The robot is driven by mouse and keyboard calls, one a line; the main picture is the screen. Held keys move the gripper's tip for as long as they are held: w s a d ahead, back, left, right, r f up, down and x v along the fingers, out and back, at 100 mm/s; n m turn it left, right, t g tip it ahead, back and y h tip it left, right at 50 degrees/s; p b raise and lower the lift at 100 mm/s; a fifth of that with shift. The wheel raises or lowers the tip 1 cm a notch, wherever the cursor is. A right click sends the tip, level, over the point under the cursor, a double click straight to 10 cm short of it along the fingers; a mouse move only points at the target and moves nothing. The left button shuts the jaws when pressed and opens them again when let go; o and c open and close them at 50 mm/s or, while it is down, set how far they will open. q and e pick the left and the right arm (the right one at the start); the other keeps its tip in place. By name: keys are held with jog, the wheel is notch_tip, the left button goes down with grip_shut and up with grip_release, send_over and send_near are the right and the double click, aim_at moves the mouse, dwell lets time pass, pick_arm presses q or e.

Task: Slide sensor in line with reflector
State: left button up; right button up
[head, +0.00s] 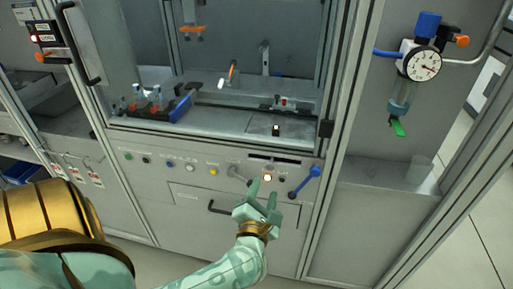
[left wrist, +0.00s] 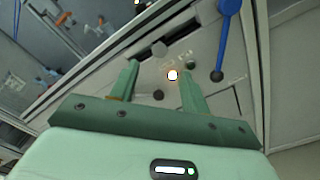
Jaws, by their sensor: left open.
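My left gripper (head: 263,191) is open and empty in front of the control panel, its fingers pointing at the panel. In the left wrist view its two fingers (left wrist: 160,72) stand apart on either side of a lit white button (left wrist: 172,75). Inside the cell, a small block with a red part (head: 285,103) sits on a dark rail, and an orange-tipped part (head: 232,72) stands behind it. A grey upright bracket (head: 265,58) is at the back. I cannot tell which of these is the sensor or reflector. My right gripper is not in view.
The grey panel (head: 175,190) carries several coloured buttons, a dark slot (head: 275,160) and a blue-handled lever (head: 305,185). A drawer handle (head: 220,210) sits below. A door frame post (head: 340,110) stands right of the cell, with a gauge (head: 423,64) beyond it.

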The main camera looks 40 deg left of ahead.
pick_arm(q)
jog(key=v, duration=0.7)
jog(key=shift+s+d+p, duration=0.2)
jog(key=shift+s+p, duration=0.1)
jog(key=shift+p, duration=0.05)
